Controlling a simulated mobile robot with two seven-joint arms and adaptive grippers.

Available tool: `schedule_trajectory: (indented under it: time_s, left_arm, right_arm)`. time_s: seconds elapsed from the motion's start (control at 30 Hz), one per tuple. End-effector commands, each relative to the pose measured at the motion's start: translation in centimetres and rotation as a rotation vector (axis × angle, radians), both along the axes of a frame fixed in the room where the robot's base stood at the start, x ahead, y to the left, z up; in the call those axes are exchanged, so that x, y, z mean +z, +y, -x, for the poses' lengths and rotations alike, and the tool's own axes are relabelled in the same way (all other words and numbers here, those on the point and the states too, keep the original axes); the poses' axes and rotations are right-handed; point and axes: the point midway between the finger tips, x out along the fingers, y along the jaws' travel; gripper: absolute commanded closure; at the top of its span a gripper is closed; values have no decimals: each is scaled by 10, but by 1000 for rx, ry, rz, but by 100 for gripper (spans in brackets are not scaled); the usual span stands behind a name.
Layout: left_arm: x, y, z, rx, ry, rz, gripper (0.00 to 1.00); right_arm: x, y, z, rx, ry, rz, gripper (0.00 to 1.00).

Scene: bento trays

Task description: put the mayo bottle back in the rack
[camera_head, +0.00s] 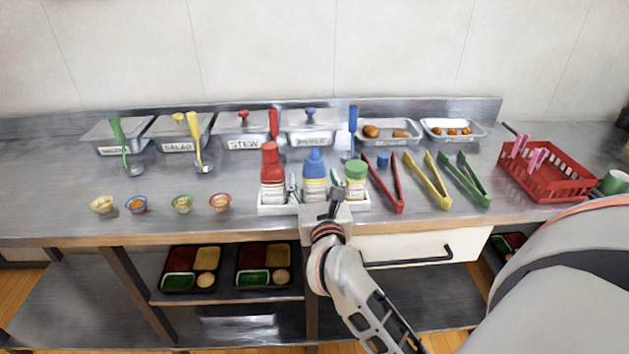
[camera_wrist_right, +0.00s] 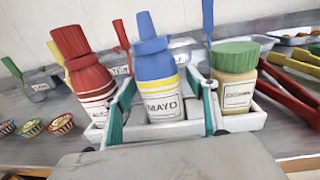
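The mayo bottle (camera_head: 315,182), with a blue cap, white label and yellow band, stands upright at the middle of the white rack (camera_head: 280,209). It also shows in the right wrist view (camera_wrist_right: 160,92), marked MAYO. The gripper hides its base in the head view. My right gripper (camera_head: 315,186) reaches in from the front, with one finger on each side of the bottle. In the right wrist view its fingertips (camera_wrist_right: 163,95) are spread, with gaps beside the bottle, so it looks open around it. My left gripper is not in view.
A red bottle (camera_head: 272,175) stands left of the mayo and a green-lidded jar (camera_head: 355,180) right of it, both close to the fingers. Red tongs (camera_head: 392,186) lie just right of the rack. Small bowls (camera_head: 183,204) sit left; the counter between is clear.

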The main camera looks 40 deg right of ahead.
Motion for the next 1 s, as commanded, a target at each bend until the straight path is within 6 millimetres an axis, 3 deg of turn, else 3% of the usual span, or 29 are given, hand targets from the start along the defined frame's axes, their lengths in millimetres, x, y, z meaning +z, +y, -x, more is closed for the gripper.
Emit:
schedule_trajectory:
  time_s: [0.27, 0.7, 1.0]
  left_arm:
    - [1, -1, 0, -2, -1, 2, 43]
    - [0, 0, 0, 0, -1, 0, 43]
    - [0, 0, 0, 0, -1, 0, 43]
  right_arm:
    - [-2, 4, 7, 0, 3, -1, 43]
    - [-1, 42, 80, 1, 4, -2, 43]
    - [0, 55, 105, 0, 1, 0, 43]
